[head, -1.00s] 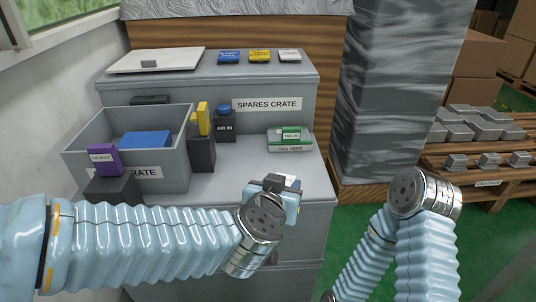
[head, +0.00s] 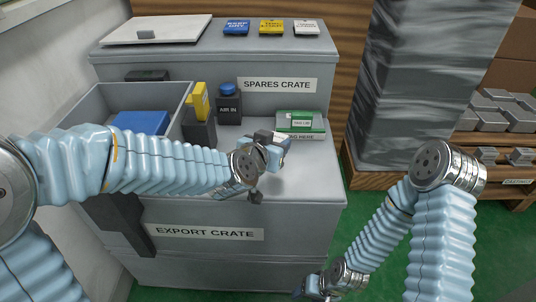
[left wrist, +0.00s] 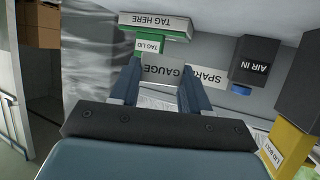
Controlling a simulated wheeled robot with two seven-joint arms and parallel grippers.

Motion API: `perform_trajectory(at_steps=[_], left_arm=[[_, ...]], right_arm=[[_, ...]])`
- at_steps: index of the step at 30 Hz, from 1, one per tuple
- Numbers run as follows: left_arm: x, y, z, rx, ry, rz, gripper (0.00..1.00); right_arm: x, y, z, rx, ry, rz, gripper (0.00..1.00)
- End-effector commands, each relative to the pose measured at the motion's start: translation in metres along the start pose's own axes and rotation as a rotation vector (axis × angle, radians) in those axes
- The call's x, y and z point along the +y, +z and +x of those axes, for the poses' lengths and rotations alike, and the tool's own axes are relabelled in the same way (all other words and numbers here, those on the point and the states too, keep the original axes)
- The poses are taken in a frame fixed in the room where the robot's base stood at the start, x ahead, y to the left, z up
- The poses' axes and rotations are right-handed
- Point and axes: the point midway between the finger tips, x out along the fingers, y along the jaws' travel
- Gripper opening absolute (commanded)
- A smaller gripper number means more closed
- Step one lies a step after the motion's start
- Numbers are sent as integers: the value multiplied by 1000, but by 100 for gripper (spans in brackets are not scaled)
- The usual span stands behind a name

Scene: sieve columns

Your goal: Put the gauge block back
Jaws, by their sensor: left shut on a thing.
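The gauge block (left wrist: 163,70) is grey with a "GAUGE" label, upside down in the left wrist view. My left gripper (left wrist: 162,82) is shut on it, one finger on each side. In the head view my left gripper (head: 272,148) is over the right part of the grey worktop, just in front of the green tag box (head: 301,123) marked "TAG HERE". The block is mostly hidden there by the gripper. Whether it touches the worktop I cannot tell. Part of my right gripper (head: 312,288) shows low at the bottom edge; its fingers are not clear.
A grey open crate (head: 90,103) with a blue thing inside stands at left. Beside it are a dark post with a yellow block (head: 199,102) and the "AIR IN" button box (head: 228,108). The raised "SPARES CRATE" ledge (head: 180,66) is behind. A wrapped column stands right.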

Motion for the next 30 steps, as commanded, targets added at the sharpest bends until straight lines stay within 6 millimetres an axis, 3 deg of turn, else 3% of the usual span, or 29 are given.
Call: perform_trajectory(at_steps=[1, 10, 15, 28, 29, 30], left_arm=[[-8, 11, 10, -1, -4, -1, 10], [-27, 30, 32, 2, -3, 0, 10], [-25, 53, 41, 2, 0, 1, 10], [-25, 59, 43, 5, 0, 2, 10], [-25, 57, 43, 5, 0, 2, 51], [-25, 57, 42, 5, 0, 2, 57]], right_arm=[[3, 0, 8, 1, 0, 1, 59], [8, 0, 18, 2, 2, 3, 59], [10, 0, 22, 2, 3, 4, 59], [12, 0, 26, 3, 3, 4, 59], [11, 0, 25, 3, 3, 4, 59], [11, 0, 24, 3, 3, 4, 59]])
